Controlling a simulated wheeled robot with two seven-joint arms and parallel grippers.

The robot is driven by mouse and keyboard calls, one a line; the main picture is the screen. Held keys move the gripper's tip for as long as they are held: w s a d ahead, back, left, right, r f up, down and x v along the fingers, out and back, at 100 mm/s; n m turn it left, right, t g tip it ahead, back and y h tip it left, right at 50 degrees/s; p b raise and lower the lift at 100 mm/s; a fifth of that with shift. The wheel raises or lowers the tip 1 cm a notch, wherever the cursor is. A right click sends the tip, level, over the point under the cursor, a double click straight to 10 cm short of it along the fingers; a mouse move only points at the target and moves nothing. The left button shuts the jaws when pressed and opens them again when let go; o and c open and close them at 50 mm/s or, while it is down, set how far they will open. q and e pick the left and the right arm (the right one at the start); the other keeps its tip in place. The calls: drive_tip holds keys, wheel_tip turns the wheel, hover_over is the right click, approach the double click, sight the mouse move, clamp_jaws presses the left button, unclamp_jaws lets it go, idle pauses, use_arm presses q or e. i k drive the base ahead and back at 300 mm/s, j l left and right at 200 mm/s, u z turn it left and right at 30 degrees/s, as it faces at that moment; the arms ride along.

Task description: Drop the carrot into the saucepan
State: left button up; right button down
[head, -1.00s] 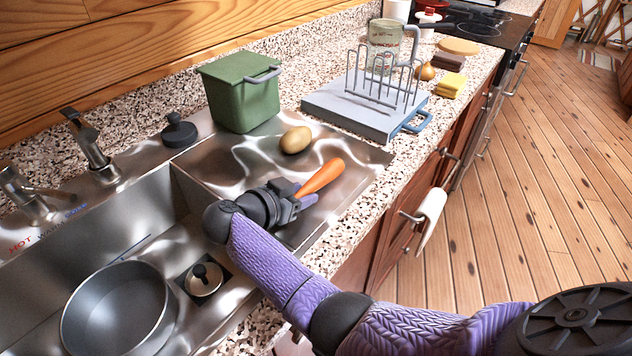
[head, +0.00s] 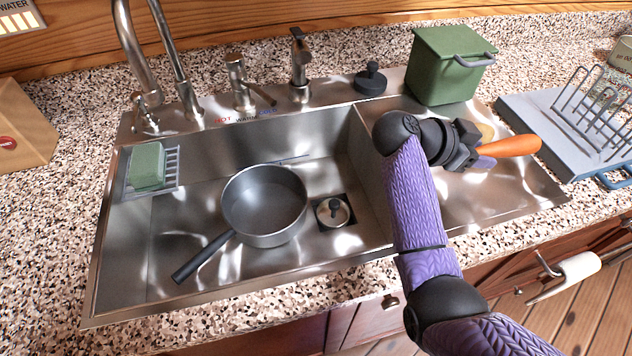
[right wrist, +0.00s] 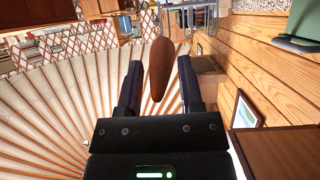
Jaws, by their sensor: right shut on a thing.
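The carrot (head: 512,146) is orange and held in my right gripper (head: 482,156), above the drainboard right of the sink basin. In the right wrist view the carrot (right wrist: 161,68) sits between the two fingers (right wrist: 160,88), its far end sticking out past them. The dark grey saucepan (head: 264,207) stands in the sink basin, left of the gripper and lower, its handle pointing to the lower left. The saucepan looks empty. My left gripper is not in view.
A potato (head: 486,132) lies behind the gripper, partly hidden. A green bin (head: 440,70) stands behind the drainboard, and a tray with a rack (head: 590,125) is to the right. The basin wall (head: 368,165) stands between gripper and saucepan.

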sight(271, 211)
drive_tip(key=l+u, duration=0.15)
drive_tip(key=u, duration=0.3)
drive_tip(key=l+u, duration=0.2)
drive_tip(key=u, duration=0.3)
drive_tip(key=l+u, duration=0.15)
drive_tip(key=u, duration=0.3)
drive_tip(key=l+u, duration=0.15)
drive_tip(key=u, duration=0.3)
